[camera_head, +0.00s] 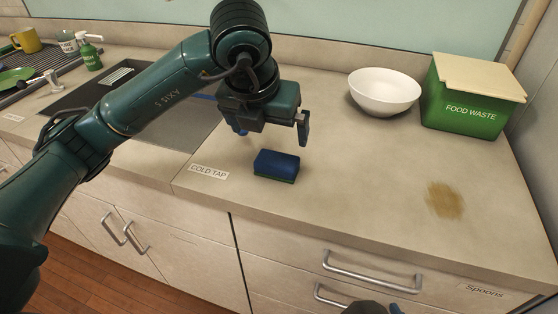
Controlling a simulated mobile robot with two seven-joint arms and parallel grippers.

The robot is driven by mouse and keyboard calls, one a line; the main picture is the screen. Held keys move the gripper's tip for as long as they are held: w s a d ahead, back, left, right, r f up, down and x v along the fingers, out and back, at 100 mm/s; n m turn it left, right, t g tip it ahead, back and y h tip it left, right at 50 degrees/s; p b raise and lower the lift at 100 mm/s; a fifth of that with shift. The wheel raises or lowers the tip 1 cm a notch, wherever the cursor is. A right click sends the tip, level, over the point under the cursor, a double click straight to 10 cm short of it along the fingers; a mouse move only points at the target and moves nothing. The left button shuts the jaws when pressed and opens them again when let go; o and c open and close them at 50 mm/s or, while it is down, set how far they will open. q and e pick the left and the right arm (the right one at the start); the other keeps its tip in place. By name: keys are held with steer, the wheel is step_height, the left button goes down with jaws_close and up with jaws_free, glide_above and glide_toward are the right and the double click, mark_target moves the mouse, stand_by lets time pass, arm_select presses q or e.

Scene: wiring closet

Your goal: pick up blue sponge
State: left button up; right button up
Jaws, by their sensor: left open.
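The blue sponge (277,164) lies flat on the beige counter, blue on top with a green layer underneath. It is near the front edge, to the right of the COLD TAP label. My left gripper (272,131) hangs above and a little behind the sponge with its fingers apart and nothing between them. The sponge is in full view and apart from the gripper. My right gripper does not show clearly; only a dark part with a blue bit is cut off at the bottom edge.
A white bowl (384,93) and a green FOOD WASTE bin (463,110) stand at the back right. A brown stain (445,200) marks the counter (360,190). The sink (150,110) is partly behind my left arm. A green bottle (89,54) and yellow mug (26,40) stand far left.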

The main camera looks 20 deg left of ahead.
arm_select(q)
glide_above(277, 159)
steer(key=s, duration=0.1)
steer(key=f, duration=0.4)
steer(key=shift+s+a+f, duration=0.1)
steer(key=shift+a+f, duration=0.15)
steer(key=shift+f, duration=0.05)
steer(key=shift+s+d+p+x, duration=0.15)
steer(key=shift+s+p+x, duration=0.05)
steer(key=shift+x, duration=1.15)
steer(key=shift+s+d+p+x, duration=0.1)
steer(key=shift+s+p+x, duration=0.1)
steer(key=shift+x, duration=1.15)
steer(key=shift+f, duration=0.1)
steer(key=shift+c, duration=0.3)
steer(key=c, duration=1)
